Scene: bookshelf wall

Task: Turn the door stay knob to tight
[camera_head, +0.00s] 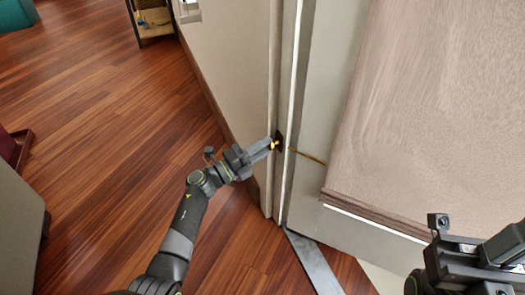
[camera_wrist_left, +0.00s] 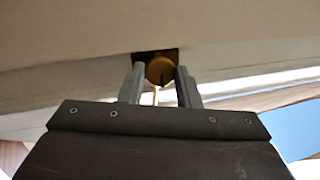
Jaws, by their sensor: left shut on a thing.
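The door stay knob is a small round brass knob (camera_wrist_left: 160,71) with a dark slot or mark, on a dark plate (camera_head: 280,140) fixed to the door frame. My left gripper (camera_wrist_left: 160,84) is shut on the knob, one finger on each side of it. In the head view the left gripper (camera_head: 273,145) reaches the knob from the left and partly hides it. A thin brass stay rod (camera_head: 308,157) runs from the plate to the right.
A pale door frame (camera_head: 286,90) stands upright beside the knob. A large textured brown panel (camera_head: 430,100) fills the right side. A grey strip (camera_head: 314,262) lies on the floor below. The wooden floor (camera_head: 110,110) at the left is mostly open.

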